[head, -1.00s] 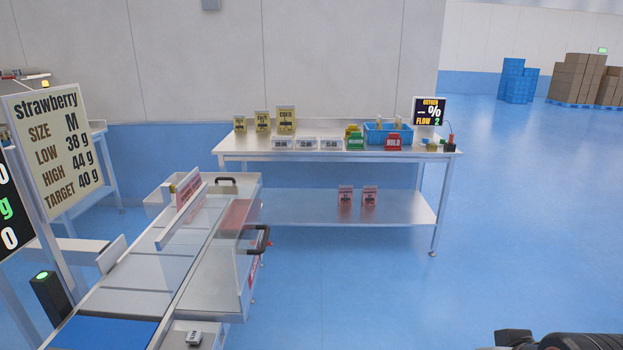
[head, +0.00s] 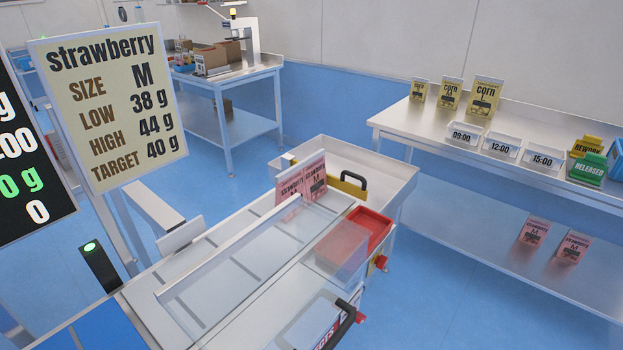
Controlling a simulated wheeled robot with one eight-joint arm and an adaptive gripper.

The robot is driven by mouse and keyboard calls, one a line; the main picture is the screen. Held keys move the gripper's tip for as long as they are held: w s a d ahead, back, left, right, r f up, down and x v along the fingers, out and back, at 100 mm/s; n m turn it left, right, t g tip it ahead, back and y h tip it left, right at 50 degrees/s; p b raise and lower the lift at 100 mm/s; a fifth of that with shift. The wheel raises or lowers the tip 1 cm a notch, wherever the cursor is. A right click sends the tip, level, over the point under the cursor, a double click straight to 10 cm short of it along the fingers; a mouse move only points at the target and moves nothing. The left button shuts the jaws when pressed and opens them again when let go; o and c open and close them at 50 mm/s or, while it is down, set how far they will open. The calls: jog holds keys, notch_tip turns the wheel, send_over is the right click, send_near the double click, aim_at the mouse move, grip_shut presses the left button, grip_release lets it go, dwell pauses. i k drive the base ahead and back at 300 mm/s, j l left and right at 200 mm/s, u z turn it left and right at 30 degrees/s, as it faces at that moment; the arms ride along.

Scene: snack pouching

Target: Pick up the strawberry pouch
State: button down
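Two pink strawberry pouches marked M stand close together in the tray at the far end of the conveyor: a left pouch (head: 290,188) and a right pouch (head: 315,177). The clear guard partly covers their lower parts. Two more pink pouches stand on the lower shelf of the right-hand table: a left one (head: 534,231) and a right one (head: 571,247). A cream sign (head: 108,106) at the left reads strawberry, size M, target 40 g. My gripper is not in view.
The conveyor (head: 225,265) has a clear guard, black handles and a red bin (head: 371,228) beside it. The steel table (head: 395,117) holds yellow corn pouches (head: 484,97), time-marked trays (head: 465,135) and green and yellow holders. Blue floor (head: 440,290) is clear between conveyor and table.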

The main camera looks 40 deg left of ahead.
aim_at(290, 182)
jog(key=i+u, duration=0.45)
jog(key=i+l+u, duration=0.15)
jog(key=i+u, duration=0.3)
jog(key=i+l+u, duration=0.25)
jog(key=u, duration=0.2)
